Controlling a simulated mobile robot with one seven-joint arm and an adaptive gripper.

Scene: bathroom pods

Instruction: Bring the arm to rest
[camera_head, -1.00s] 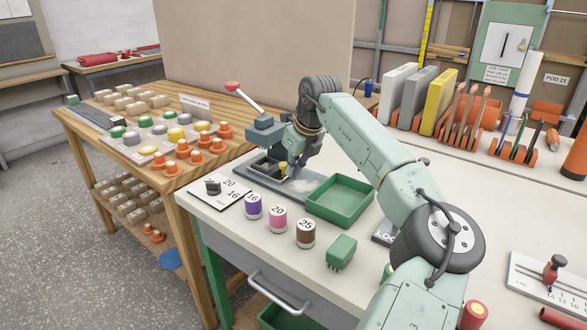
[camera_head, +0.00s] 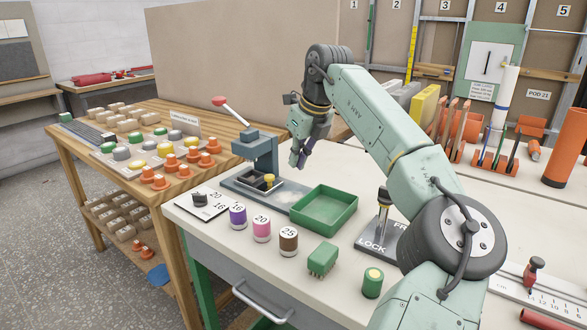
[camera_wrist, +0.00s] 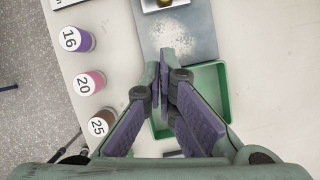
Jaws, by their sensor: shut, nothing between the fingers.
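My arm reaches in from the right in the head view, over the white workbench (camera_head: 400,195). My gripper (camera_head: 297,163) hangs from it, fingers down, above the bench and right of the lever press. In the wrist view my gripper (camera_wrist: 163,66) has its purple-padded fingers together at the tips, with nothing between them. It is over the green tray (camera_wrist: 213,95) and a grey plate (camera_wrist: 180,38) with pale crumbs. The tray (camera_head: 325,207) stands apart below the gripper in the head view.
The press (camera_head: 258,152) with a red-knobbed lever stands left of my gripper, a yellow piece (camera_head: 268,181) at its base. Purple (camera_head: 237,215), pink (camera_head: 262,228) and brown (camera_head: 288,240) numbered cups line the front. A green brush-like block (camera_head: 322,260) and LOCK fixture (camera_head: 378,235) stand nearby.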

